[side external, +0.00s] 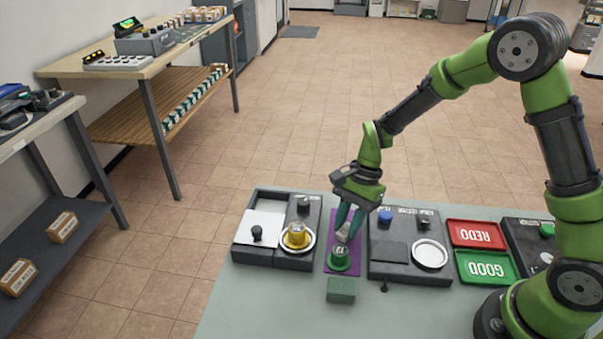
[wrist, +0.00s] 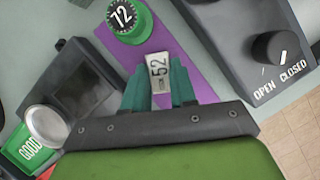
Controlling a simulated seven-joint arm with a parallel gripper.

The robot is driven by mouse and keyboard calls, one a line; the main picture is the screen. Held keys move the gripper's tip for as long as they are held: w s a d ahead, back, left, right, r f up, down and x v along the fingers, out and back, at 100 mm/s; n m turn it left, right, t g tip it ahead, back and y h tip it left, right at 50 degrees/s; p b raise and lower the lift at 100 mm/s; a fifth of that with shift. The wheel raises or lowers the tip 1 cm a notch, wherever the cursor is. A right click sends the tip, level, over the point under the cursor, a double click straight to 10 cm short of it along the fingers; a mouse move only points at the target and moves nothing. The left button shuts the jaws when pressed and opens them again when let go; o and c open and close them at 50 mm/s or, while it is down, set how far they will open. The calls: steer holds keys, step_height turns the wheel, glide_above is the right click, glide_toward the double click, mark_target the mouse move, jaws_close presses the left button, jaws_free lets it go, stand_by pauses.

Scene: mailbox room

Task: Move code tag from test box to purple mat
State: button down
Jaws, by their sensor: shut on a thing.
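My gripper (side external: 346,228) is shut on the code tag, a small pale tag reading 52 (wrist: 159,75), between its teal fingers. The tag is over the purple mat (side external: 354,262), which also shows in the wrist view (wrist: 188,52). I cannot tell whether the tag touches the mat. A dark box with a screen and a white round plate (side external: 388,252) is right of the mat. Another dark box (side external: 272,265) is left of it. No test box label is readable.
The left box holds a yellow piece (side external: 296,236) on a white plate and has an OPEN/CLOSED knob (wrist: 270,47). A green block (side external: 341,290) lies before the mat. Red REDO (side external: 477,233) and green GOOD (side external: 487,267) trays are to the right. The front-left table is clear.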

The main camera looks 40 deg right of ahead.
steer(key=shift+f, duration=0.3)
stand_by(0.4)
steer(key=shift+f, duration=0.3)
steer(key=c, duration=0.6)
jaws_free()
steer(key=shift+r, duration=3)
